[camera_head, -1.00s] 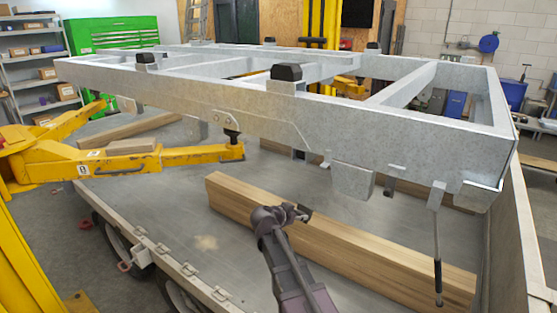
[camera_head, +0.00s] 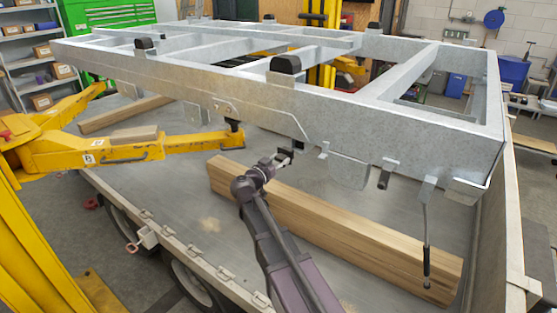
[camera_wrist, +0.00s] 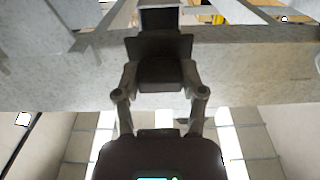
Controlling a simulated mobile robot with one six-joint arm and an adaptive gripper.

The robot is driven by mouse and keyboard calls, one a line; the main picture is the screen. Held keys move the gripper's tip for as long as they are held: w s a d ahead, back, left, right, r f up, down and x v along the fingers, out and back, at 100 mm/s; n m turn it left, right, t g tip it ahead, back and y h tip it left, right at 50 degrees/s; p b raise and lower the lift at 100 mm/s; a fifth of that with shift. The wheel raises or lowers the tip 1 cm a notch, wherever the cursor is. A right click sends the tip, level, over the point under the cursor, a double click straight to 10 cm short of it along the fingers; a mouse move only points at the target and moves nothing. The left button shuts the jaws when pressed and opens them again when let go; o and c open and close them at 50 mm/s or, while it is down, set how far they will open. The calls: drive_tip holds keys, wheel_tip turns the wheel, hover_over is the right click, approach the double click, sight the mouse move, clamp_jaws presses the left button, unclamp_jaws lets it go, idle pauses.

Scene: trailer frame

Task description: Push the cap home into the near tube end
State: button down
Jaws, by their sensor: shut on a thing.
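My gripper (camera_head: 281,161) is just below the lower edge of the long near beam of the grey trailer frame (camera_head: 180,88). In the wrist view my gripper (camera_wrist: 160,78) has both fingers closed in on a dark block with a wider dark plate, which looks like the cap (camera_wrist: 160,47). In the head view the cap (camera_head: 286,153) is a small dark shape at the fingertips. A squarish grey tube end (camera_wrist: 160,19) shows straight beyond the cap in the wrist view. The cap overlaps its lower edge there; I cannot tell whether they touch.
Black-topped posts (camera_head: 285,65) stand along the frame. A yellow lift arm (camera_head: 130,150) reaches under the frame at left. A wooden beam (camera_head: 350,225) lies on the trailer bed below my arm. A thin rod (camera_head: 426,240) hangs from the frame at right.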

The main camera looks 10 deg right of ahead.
sight(287, 154)
drive_tip(key=shift+w+d, duration=0.1)
drive_tip(key=shift+w, duration=0.05)
drive_tip(key=shift+x, duration=2)
drive_tip(key=shift+x, duration=1.9)
drive_tip(key=shift+c, duration=0.5)
unclamp_jaws()
drive_tip(key=shift+f, duration=0.1)
drive_tip(key=v, duration=1.2)
